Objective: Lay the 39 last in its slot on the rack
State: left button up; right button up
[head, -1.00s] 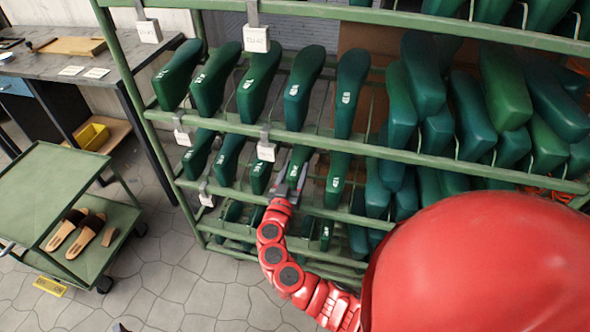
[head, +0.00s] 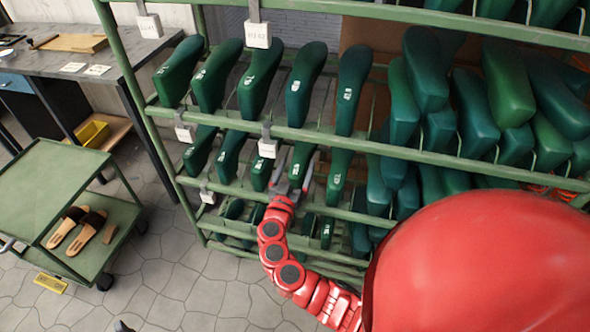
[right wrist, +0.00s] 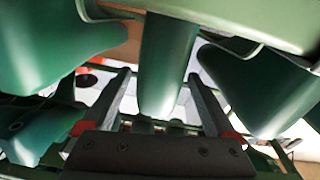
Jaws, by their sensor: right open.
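My right gripper (head: 292,178) is at the second row of the rack (head: 345,143), its fingers pointing into it. Its fingers are spread on both sides of a green last (head: 299,158) that lies in a slot there. In the right wrist view this last (right wrist: 167,65) runs between the two fingers, with a visible gap on each side. The size marks on the lasts are too small to read, so I cannot tell by number which is the 39. My left gripper is not clearly in view.
Neighbouring lasts (head: 261,170) (head: 338,178) lie close on both sides. More lasts (head: 425,75) are packed tightly at right. White tags (head: 258,35) hang from the rails. A green cart (head: 50,185) with sandals stands left; the floor (head: 175,270) between is clear.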

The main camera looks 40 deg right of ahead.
jog(key=v, duration=1.7)
jog(key=shift+a+b, duration=0.2)
jog(key=shift+b, duration=0.25)
jog(key=shift+s, duration=0.1)
